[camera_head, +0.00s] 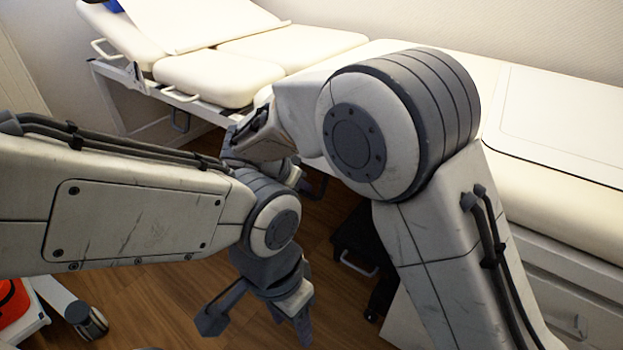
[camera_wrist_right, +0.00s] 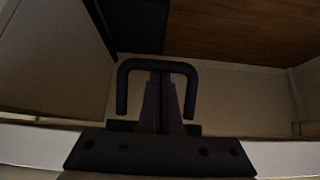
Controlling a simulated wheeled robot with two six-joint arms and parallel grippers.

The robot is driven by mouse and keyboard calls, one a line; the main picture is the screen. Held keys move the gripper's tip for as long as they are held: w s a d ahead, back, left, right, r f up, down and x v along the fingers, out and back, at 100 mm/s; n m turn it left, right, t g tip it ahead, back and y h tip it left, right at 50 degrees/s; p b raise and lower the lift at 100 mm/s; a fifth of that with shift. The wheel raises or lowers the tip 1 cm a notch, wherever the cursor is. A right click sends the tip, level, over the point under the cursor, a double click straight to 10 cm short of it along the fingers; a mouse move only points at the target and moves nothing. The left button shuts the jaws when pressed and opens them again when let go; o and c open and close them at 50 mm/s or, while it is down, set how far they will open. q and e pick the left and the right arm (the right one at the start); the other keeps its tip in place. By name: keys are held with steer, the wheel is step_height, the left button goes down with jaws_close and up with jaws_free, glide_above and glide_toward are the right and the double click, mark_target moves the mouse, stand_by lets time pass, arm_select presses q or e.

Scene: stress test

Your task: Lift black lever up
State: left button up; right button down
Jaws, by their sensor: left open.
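In the right wrist view a black U-shaped lever (camera_wrist_right: 122,92) stands out ahead of the camera. My right gripper (camera_wrist_right: 162,80) shows there with its two narrow dark fingers close together between the lever's sides, tips by its crossbar. The dim picture does not show whether they touch it. In the head view my right gripper is mostly hidden behind my arms, near the side of the couch. My left gripper (camera_head: 258,325) is open and empty, pointing down above the wooden floor.
A cream padded couch (camera_head: 292,47) on a white frame runs along the wall, with a dark handle (camera_head: 180,122) under its edge. A white cabinet with drawers (camera_head: 560,285) is at right. A red and white object (camera_head: 18,305) sits at lower left.

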steer(key=g+p, duration=0.1)
steer(key=p, duration=0.2)
steer(key=r+g+y+p, duration=0.1)
steer(key=p, duration=0.2)
steer(key=s+g+y+p, duration=0.1)
steer(key=p, duration=0.2)
steer(key=shift+a+r+g, duration=0.3)
steer(key=shift+a+r, duration=0.05)
steer(key=shift+r, duration=0.05)
steer(key=shift+s+r+p, duration=0.1)
steer(key=shift+p, duration=0.2)
steer(key=shift+r+p, duration=0.3)
stand_by(0.5)
steer(key=p+v, duration=0.6)
steer(key=v, duration=0.4)
steer(key=shift+d, duration=0.3)
